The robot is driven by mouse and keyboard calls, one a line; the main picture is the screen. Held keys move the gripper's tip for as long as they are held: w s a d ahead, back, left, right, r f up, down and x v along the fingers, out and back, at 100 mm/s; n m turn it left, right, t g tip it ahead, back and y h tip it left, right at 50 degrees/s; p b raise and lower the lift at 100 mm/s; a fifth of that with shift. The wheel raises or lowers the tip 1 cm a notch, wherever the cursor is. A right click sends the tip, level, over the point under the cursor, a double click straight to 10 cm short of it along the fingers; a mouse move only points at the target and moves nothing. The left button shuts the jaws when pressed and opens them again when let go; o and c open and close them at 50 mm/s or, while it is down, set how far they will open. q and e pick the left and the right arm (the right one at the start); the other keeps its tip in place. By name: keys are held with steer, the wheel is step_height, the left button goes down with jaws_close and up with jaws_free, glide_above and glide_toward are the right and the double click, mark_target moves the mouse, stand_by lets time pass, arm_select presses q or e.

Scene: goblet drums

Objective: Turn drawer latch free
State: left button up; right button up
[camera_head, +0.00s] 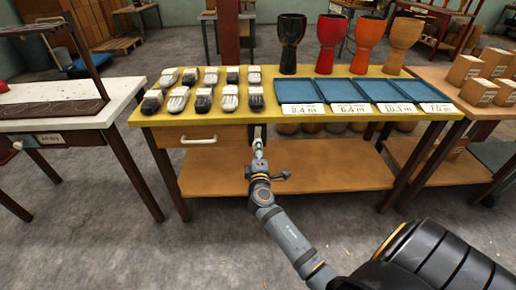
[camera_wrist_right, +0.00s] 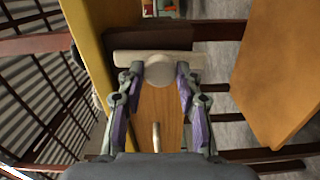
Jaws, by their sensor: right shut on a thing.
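The wooden drawer (camera_head: 180,136) sits under the left part of the yellow-topped table, with a pale bar handle (camera_head: 198,141) on its front. My right gripper (camera_head: 258,150) is at the drawer's right end, under the table edge. In the right wrist view, the latch (camera_wrist_right: 158,57) is a pale bar with a round knob, lying crosswise over the end of the drawer front (camera_wrist_right: 160,106). The fingers of my right gripper (camera_wrist_right: 156,76) are closed around the knob. In the head view the gripper mostly hides the latch. My left gripper is not in view.
Several black and white gloves (camera_head: 204,100) and blue trays (camera_head: 347,91) lie on the yellow tabletop (camera_head: 290,118), with goblet drums (camera_head: 332,45) behind. A lower shelf (camera_head: 320,176) sits below. The grey floor in front is clear.

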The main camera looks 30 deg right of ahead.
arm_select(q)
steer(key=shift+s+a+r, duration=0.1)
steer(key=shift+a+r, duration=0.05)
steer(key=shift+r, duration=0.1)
arm_select(e)
steer(key=shift+n, duration=0.6)
steer(key=o, duration=1.2)
steer(key=shift+c, duration=0.2)
steer(key=shift+a, duration=0.1)
steer(key=v, duration=0.7)
steer(key=shift+s, duration=0.25)
